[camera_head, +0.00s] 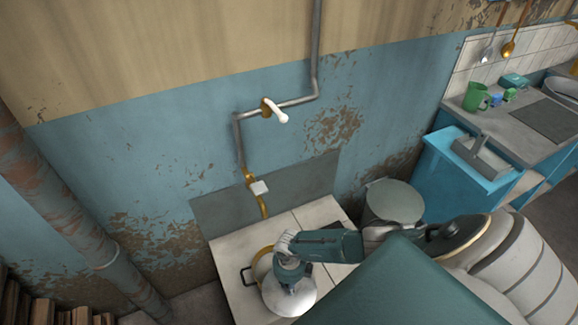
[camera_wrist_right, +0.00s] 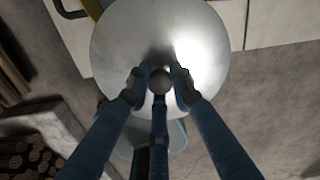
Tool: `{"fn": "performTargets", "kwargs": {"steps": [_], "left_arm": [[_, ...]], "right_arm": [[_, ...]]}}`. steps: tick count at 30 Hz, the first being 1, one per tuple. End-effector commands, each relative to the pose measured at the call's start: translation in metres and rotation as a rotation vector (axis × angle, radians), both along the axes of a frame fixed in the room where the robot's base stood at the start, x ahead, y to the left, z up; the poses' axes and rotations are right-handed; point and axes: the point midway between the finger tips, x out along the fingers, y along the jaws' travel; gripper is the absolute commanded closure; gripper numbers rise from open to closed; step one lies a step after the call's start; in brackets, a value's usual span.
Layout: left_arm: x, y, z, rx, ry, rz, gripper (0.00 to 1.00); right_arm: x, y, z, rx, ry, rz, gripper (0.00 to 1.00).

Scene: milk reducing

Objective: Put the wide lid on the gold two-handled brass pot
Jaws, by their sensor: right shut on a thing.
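The wide lid (camera_head: 290,299) is a round silvery metal disc with a central knob (camera_wrist_right: 160,82). My right gripper (camera_head: 289,272) is shut on the knob; in the wrist view its fingers (camera_wrist_right: 160,80) surround it. The gold pot (camera_head: 262,259) sits on the white stove top, with a black handle (camera_head: 246,277) on its left. In the head view the lid is off-centre from the pot, toward the lower right, and hides part of it. In the wrist view a sliver of gold rim (camera_wrist_right: 95,8) shows beyond the lid. My left gripper is out of view.
The white stove top (camera_head: 230,256) stands against a grey wall panel. A grey round-topped container (camera_head: 393,203) is right of it, then a blue cabinet (camera_head: 445,175). Chopped logs (camera_wrist_right: 30,155) lie at left in the wrist view. A yellow gas pipe rises behind the stove.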

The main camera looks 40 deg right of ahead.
Motion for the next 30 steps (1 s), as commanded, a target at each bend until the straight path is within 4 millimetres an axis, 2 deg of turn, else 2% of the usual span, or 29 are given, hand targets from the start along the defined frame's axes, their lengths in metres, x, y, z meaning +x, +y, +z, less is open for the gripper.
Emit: {"fn": "performTargets", "kwargs": {"steps": [30], "left_arm": [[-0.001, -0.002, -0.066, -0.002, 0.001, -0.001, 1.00]], "right_arm": [[0.075, -0.018, -0.007, 0.000, -0.003, -0.005, 1.00]]}}
